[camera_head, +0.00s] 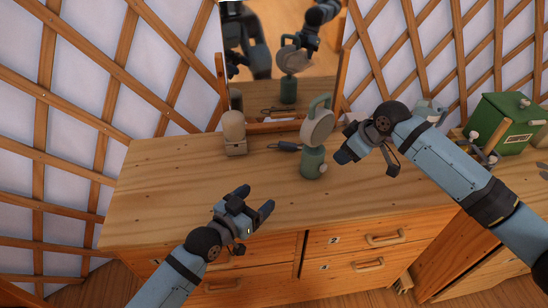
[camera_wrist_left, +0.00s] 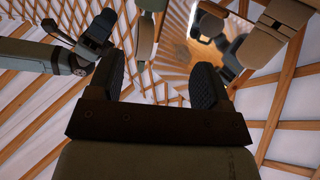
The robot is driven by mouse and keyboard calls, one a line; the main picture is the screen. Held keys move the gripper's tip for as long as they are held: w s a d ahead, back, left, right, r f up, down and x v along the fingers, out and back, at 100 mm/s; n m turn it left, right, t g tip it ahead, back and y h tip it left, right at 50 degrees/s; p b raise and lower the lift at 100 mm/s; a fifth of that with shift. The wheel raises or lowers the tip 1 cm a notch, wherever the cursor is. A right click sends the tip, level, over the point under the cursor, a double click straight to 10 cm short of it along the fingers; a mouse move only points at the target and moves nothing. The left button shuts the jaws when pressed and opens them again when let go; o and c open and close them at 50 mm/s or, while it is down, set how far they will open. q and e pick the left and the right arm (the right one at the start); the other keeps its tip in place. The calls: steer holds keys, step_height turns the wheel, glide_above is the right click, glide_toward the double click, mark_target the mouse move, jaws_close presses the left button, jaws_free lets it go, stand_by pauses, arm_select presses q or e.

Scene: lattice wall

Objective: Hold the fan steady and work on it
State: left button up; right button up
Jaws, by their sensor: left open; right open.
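The fan (camera_head: 318,128) stands upright on the wooden dresser, with a round pale head, a loop handle on top and a green base (camera_head: 313,164). My left gripper (camera_head: 256,200) is open and empty, in front of the fan and to its left, apart from it. In the left wrist view its two dark fingers (camera_wrist_left: 161,85) are spread with nothing between them. My right gripper (camera_head: 366,166) is to the right of the fan, close to it but seemingly apart. Its fingertips are partly hard to make out, and it holds nothing that I can see.
A beige rounded object (camera_head: 234,133) stands left of the fan. A dark-handled tool (camera_head: 285,146) lies beside the fan. A mirror (camera_head: 285,85) stands behind. A green box (camera_head: 507,124) is at the right. The dresser top (camera_head: 165,185) is clear at the left.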

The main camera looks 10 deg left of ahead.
mark_target(312, 134)
arm_select(q)
steer(key=w+d+r+m+h, duration=0.2)
steer(key=w+d+r+h, duration=0.1)
steer(key=w+r, duration=0.45)
steer(key=x, duration=1.4)
steer(key=shift+d+f, duration=0.1)
steer(key=shift+f, duration=0.25)
steer(key=c, duration=1.1)
steer(key=o, duration=0.3)
steer(key=shift+c, duration=0.9)
